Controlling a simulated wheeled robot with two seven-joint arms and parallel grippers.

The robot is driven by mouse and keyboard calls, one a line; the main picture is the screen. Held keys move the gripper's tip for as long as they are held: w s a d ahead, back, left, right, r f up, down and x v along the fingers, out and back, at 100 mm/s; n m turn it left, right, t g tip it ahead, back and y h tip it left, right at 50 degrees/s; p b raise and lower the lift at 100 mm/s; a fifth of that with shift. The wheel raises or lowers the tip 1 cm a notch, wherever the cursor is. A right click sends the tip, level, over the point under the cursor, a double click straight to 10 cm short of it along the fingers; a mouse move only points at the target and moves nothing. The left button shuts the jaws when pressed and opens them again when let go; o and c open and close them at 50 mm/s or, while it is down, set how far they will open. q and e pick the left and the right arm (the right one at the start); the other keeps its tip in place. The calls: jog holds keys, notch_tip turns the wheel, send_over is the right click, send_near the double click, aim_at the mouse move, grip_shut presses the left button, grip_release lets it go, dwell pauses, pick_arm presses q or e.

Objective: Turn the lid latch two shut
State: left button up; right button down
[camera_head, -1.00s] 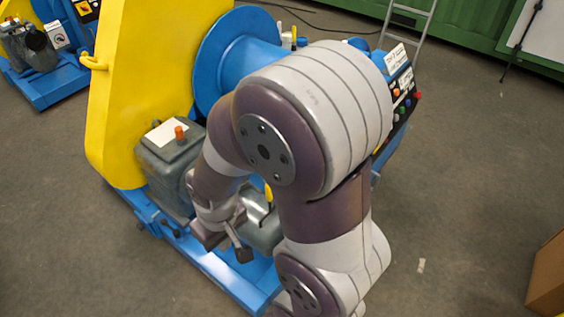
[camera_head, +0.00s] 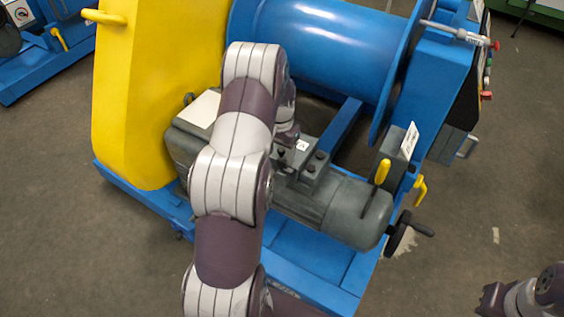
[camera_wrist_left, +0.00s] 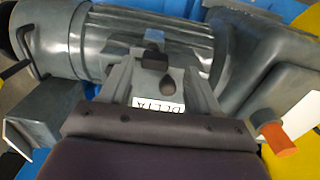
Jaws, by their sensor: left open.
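A grey motor (camera_head: 345,205) carries a small terminal box (camera_head: 312,172) with several dark latch knobs on its lid. I cannot tell which knob is latch two. My left gripper (camera_head: 287,132) is over the box, partly hidden behind my arm. In the left wrist view, the open left gripper (camera_wrist_left: 157,72) points at the box lid. Two dark knobs, the farther one (camera_wrist_left: 154,61) and the nearer one (camera_wrist_left: 168,80), show between its fingers, beside a white DELTA label (camera_wrist_left: 158,103). At the lower right of the head view, part of my right arm ends in a dark gripper (camera_head: 490,298), cut by the edge.
A yellow guard (camera_head: 135,90) and grey gearbox (camera_head: 180,150) stand left of the box. A large blue drum (camera_head: 320,45) lies behind it. A yellow lever (camera_head: 382,172) and black handwheel (camera_head: 400,235) are at the right. The floor at right is clear.

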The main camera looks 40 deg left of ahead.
aim_at(285, 165)
pick_arm(q)
jog(key=shift+w+d+f, duration=0.15)
jog(key=shift+f, duration=0.65)
jog(key=shift+d+f, duration=0.3)
jog(key=shift+f, duration=0.2)
jog(key=shift+a, duration=0.15)
pick_arm(e)
jog(key=shift+s+d+f, duration=0.1)
jog(key=shift+d+f, duration=0.2)
jog(key=shift+f, duration=0.1)
pick_arm(q)
jog(key=shift+c, duration=0.3)
jog(key=c, duration=1)
pick_arm(e)
jog(key=shift+r, duration=0.1)
